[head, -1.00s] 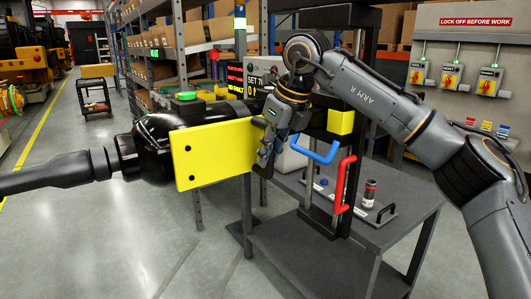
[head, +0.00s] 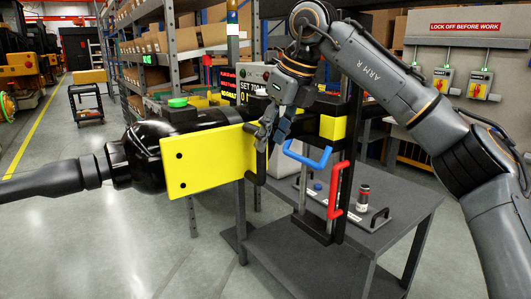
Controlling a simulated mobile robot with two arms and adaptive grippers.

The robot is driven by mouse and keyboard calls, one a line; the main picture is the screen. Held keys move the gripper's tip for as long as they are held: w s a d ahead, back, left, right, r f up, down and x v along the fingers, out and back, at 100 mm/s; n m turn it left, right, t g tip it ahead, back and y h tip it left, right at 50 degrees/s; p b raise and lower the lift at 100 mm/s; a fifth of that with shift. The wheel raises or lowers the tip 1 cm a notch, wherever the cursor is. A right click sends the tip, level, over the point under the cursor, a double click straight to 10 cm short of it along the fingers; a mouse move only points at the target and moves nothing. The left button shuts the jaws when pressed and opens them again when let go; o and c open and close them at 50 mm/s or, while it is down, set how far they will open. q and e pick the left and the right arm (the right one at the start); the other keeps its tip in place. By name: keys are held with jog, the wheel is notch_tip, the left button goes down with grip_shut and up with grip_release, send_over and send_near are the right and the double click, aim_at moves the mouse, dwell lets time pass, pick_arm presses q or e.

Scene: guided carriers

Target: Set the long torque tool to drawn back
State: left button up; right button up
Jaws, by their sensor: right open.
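The long torque tool is a black rounded body (head: 140,162) with a long dark bar to the left, a green button on top and a yellow plate (head: 205,162) on its near side. A dark upright handle (head: 262,162) stands at the plate's right end. My right gripper (head: 270,132) points down at the upper part of this handle and is open. I cannot tell whether its fingers touch the handle. My left gripper is not in view.
Right of the tool, a dark upright frame carries a yellow block (head: 333,127), a blue handle (head: 307,155) and a red handle (head: 335,190).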

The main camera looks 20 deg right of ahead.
jog(key=v, duration=0.6)
jog(key=shift+f, duration=0.15)
